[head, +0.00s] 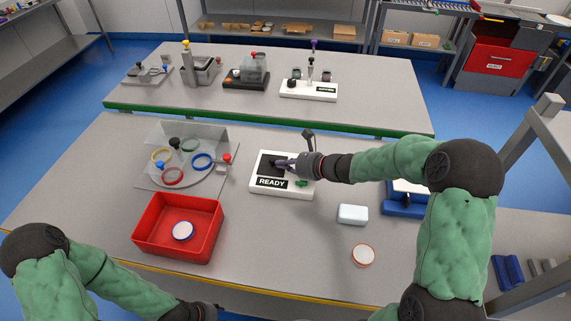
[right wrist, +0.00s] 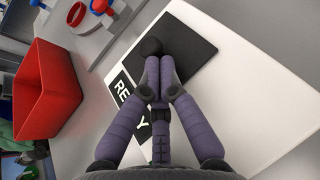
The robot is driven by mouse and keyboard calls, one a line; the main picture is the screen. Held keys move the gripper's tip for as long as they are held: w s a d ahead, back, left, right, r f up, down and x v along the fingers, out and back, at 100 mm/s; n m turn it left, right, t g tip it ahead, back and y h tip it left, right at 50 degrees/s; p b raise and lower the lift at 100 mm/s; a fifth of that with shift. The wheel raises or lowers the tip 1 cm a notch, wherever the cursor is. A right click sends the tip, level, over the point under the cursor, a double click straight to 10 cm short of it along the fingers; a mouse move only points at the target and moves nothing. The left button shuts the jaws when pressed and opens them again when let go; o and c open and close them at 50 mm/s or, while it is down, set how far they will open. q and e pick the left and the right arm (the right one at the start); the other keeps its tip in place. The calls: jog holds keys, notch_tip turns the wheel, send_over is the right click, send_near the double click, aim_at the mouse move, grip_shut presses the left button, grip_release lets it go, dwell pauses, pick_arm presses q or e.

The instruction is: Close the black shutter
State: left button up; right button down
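A white board (head: 284,192) with a black READY label (head: 271,183) lies on the near table. The black shutter (head: 265,160) is a flat dark plate on it, just behind the label. My right gripper (head: 276,162) reaches in from the right, low over the plate. The fingers hide part of the shutter and label. My left arm is at the bottom left; its fingers are out of frame.
A red bin (head: 150,228) holding a white-blue disc stands left of the board. A grey tray (head: 150,180) with coloured rings is behind it. A white block (head: 352,214), an orange-rimmed jar (head: 363,254) and a blue stand (head: 397,206) are to the right.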

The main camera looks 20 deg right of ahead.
jog(key=shift+r, duration=0.1)
jog(key=v, duration=1.1)
jog(key=shift+s+d, duration=0.1)
jog(key=shift+s, duration=0.1)
jog(key=shift+s+d+r, duration=0.1)
jog(key=shift+s+r, duration=0.05)
jog(key=shift+s, duration=0.05)
